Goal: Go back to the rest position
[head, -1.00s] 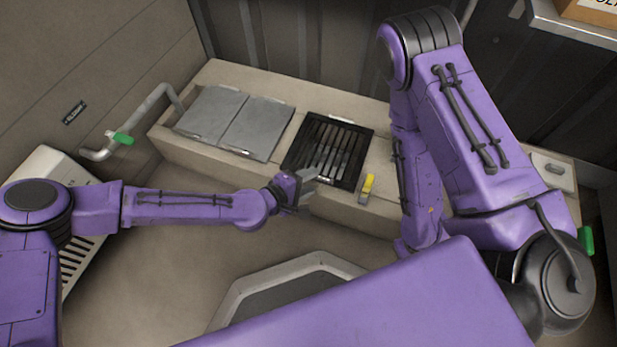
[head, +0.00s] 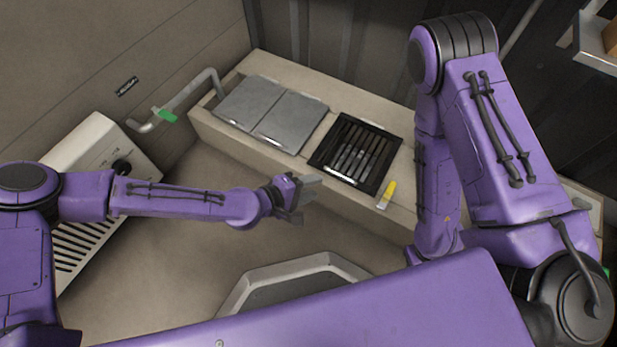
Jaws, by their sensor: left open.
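My left arm comes in from the left, and its gripper (head: 308,200) is near the middle of the view. It is open, with nothing seen between its fingers. It hangs over the floor in front of the long beige counter (head: 230,138), apart from it. The black grate (head: 355,150) in the counter top is up and to the right of the gripper. My right arm stands folded on the right side; its gripper is not visible.
A yellow-handled object (head: 388,193) lies on the counter's front edge. Two grey lids (head: 290,121) cover the counter's left part. A pipe with a green valve handle (head: 164,115) is on the left wall. A white vented unit (head: 97,137) stands behind my left arm. Floor (head: 190,270) below is clear.

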